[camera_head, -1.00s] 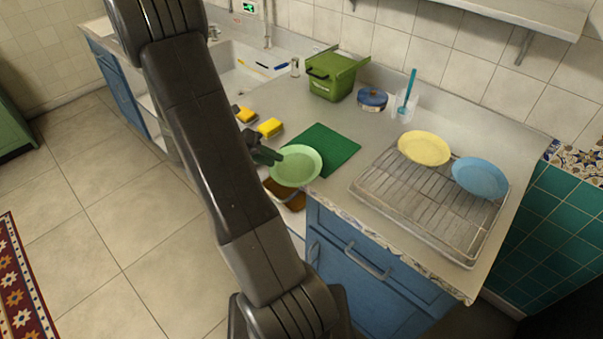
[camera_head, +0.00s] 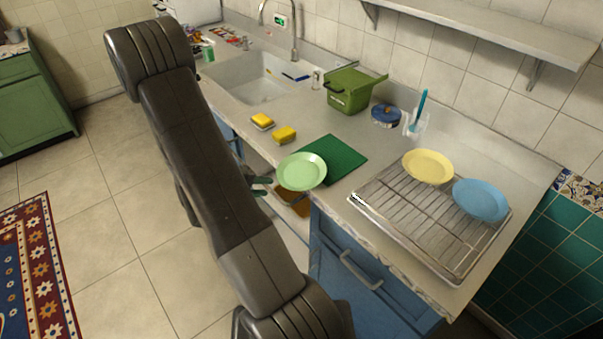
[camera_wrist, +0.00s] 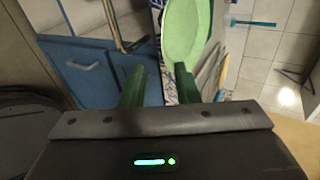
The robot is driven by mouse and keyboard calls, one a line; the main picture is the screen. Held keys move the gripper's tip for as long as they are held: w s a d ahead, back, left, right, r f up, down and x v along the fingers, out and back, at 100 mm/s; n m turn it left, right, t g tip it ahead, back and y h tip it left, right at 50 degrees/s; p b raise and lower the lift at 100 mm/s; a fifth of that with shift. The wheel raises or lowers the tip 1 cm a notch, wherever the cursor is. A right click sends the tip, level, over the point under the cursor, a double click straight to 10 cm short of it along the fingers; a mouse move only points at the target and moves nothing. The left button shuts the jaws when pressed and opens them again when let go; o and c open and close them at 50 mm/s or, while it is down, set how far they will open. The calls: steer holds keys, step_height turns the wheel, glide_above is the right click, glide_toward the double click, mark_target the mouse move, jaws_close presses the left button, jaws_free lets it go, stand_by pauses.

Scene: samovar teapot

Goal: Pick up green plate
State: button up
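The green plate (camera_head: 302,171) is pale green and round. In the head view it lies at the counter's front edge, overlapping the left part of a dark green mat (camera_head: 345,155). My gripper (camera_head: 262,186) shows just left of and below the plate, partly hidden behind my arm. In the wrist view its two green fingers (camera_wrist: 160,80) are apart with nothing between them. The plate (camera_wrist: 185,28) is ahead there, beyond the right fingertip. I cannot tell whether that finger touches it.
A dish rack (camera_head: 390,207) holds a yellow plate (camera_head: 428,166) and a blue plate (camera_head: 481,200). Two yellow sponges (camera_head: 284,134) lie left of the mat. A green box (camera_head: 350,92) stands behind. Blue cabinet fronts (camera_head: 350,265) are below the counter edge.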

mark_target(284, 185)
steer(key=shift+d+r+p+x, duration=0.15)
steer(key=shift+p+x, duration=0.15)
steer(key=shift+x, duration=0.85)
steer(key=shift+d+r+p+x, duration=0.15)
steer(key=shift+p+x, duration=0.1)
steer(key=shift+x, duration=0.9)
steer(key=shift+w+d+f, duration=0.35)
steer(key=shift+d+f, duration=0.05)
jaws_close()
